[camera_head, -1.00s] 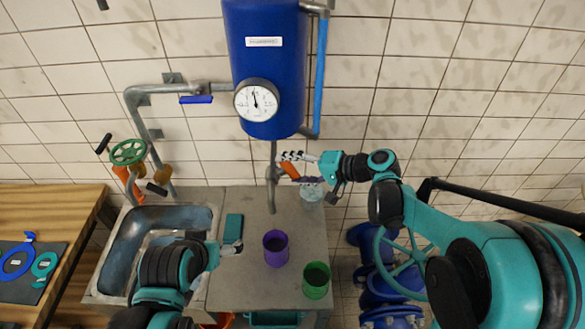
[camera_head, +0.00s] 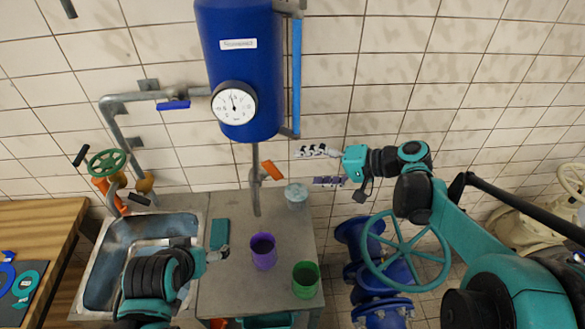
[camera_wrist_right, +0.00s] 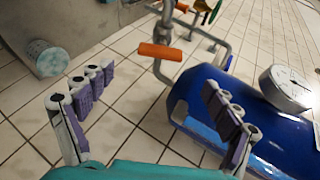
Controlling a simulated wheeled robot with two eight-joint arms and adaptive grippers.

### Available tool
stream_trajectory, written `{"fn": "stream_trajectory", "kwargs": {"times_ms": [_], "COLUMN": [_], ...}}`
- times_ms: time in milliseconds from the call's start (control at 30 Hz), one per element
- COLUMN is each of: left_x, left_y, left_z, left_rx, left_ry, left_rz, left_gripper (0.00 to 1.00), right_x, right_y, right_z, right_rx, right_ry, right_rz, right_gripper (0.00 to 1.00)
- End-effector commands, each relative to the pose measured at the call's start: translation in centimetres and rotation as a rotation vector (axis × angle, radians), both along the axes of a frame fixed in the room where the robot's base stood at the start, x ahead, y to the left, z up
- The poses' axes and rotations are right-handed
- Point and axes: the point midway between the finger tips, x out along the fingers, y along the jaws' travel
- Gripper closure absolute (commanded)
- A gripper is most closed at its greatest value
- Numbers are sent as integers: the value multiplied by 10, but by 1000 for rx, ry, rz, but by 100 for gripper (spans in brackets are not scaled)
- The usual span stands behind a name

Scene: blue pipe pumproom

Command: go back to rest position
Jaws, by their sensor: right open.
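My right gripper (camera_head: 318,166) is open and empty in front of the tiled wall, to the right of the orange tap handle (camera_head: 272,170). In the right wrist view its purple-padded fingers (camera_wrist_right: 150,95) stand wide apart, with nothing between their pads. The orange handle (camera_wrist_right: 160,51) shows beyond the fingers and apart from them. My left gripper (camera_head: 214,255) is low over the counter's left part, by the sink and just below a teal block (camera_head: 220,233). Its fingers are too small and partly hidden to judge.
A purple cup (camera_head: 263,252), a green cup (camera_head: 305,281) and a lidded jar (camera_head: 297,195) stand on the grey counter (camera_head: 235,283). A blue tank (camera_head: 240,60) hangs above. A teal valve wheel (camera_head: 405,250) is below my right arm. A wooden table (camera_head: 40,220) is left.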

Motion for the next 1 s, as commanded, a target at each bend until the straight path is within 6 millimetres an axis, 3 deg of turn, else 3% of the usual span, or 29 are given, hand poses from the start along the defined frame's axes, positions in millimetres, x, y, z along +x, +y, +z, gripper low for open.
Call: {"fn": "stream_trajectory", "kwargs": {"times_ms": [200,700,767,867,1000], "left_x": [0,0,0,0,0], "left_y": [0,0,0,0,0], "left_z": [0,-2,-7,-22,-53], "left_rx": [0,0,0,0,0], "left_ry": [0,0,0,0,0], "left_rz": [0,0,0,0,0], "left_gripper": [10,10,10,10,10], "right_x": [-6,-8,-13,-33,-76], "right_y": [-12,-10,-8,-4,-8], "right_z": [6,3,-5,-33,-91], "right_rx": [0,-10,-41,-149,-404], "right_ry": [0,2,7,22,24], "right_rz": [0,-1,-4,-20,-50], "right_gripper": [10,10,10,10,10]}}
